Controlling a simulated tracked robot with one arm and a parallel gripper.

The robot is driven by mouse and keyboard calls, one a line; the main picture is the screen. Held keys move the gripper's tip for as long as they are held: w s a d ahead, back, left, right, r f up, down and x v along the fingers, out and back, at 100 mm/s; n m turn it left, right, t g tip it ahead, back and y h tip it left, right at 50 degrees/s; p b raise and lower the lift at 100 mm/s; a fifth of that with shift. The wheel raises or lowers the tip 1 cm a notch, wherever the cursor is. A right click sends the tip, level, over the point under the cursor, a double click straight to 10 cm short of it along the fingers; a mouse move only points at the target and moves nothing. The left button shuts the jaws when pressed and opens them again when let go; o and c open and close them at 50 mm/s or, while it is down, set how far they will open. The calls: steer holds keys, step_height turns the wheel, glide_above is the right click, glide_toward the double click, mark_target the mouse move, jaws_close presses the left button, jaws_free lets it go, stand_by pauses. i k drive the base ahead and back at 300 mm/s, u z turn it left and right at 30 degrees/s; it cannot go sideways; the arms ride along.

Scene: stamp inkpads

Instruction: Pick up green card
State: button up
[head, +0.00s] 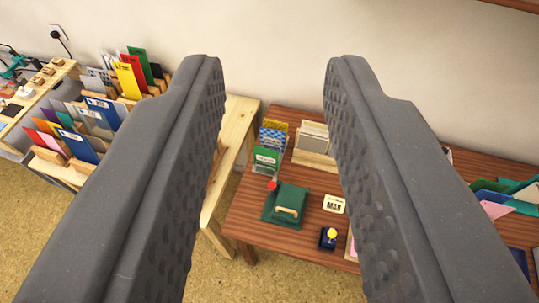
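My gripper (274,65) is open and empty, with its two dark grey fingers wide apart in the foreground. Between the fingers, on the brown wooden table, a green card (265,158) with a pale label stands at the front of a small group of cards, with blue-and-white and yellow ones behind it. Another green card (139,62) stands at the back of a rack on the left, behind a red and a yellow card. Green and teal cards (520,188) also show at the far right. The frame does not tell which one is the task's card.
A dark green pad with a wooden-handled stamp (288,208), a white square (334,204) and a dark blue inkpad (328,238) lie on the brown table (250,225). A pale card block (313,140) stands behind. A light wooden table (237,125) adjoins on the left.

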mark_target(271, 157)
steer(key=i, duration=0.95)
steer(key=u, duration=0.05)
